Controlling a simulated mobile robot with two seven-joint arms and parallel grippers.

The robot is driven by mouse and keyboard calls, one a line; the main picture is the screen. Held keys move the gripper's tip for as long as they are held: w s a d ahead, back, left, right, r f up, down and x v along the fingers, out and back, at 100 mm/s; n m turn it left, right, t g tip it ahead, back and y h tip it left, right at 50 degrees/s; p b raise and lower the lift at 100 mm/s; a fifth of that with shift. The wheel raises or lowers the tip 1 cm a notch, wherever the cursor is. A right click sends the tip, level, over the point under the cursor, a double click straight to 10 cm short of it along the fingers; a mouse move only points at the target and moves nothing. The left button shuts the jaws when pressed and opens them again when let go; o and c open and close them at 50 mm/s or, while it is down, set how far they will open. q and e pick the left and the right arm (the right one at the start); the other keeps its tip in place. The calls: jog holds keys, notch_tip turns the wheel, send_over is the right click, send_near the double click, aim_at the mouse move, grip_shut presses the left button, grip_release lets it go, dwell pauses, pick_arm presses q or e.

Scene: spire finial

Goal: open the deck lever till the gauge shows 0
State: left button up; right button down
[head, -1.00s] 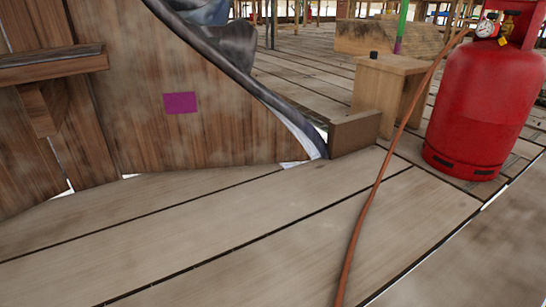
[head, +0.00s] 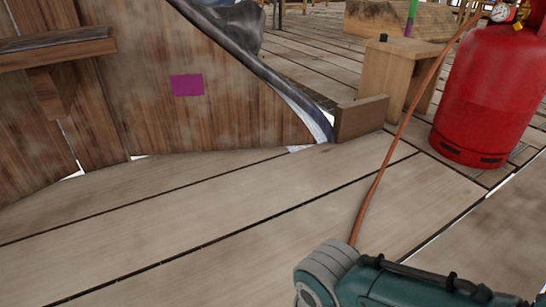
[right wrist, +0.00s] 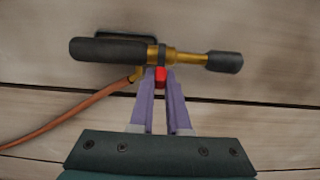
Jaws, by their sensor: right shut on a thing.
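A torch (right wrist: 184,55) with a black handle and brass tube lies on the deck boards in the right wrist view. A small red part (right wrist: 160,77), which seems to be the lever, sits at its near side. My right gripper (right wrist: 160,84) has its purple fingers closed around this red part. The orange hose (right wrist: 70,117) joins the torch beside it. In the head view a white gauge (head: 499,13) sits at the top of the red gas cylinder (head: 490,95); its reading is too small to tell. My left gripper is in no view.
A wooden wall with a purple square (head: 187,85) stands at the left. A small wooden stool (head: 395,75) and a wooden block (head: 361,118) stand left of the cylinder. The hose crosses the planks. The middle deck is clear.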

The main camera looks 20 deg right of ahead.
jog(key=c, duration=0.9)
grip_release()
jog(key=r+p, duration=0.9)
jog(key=r, duration=0.1)
jog(key=shift+w, duration=0.35)
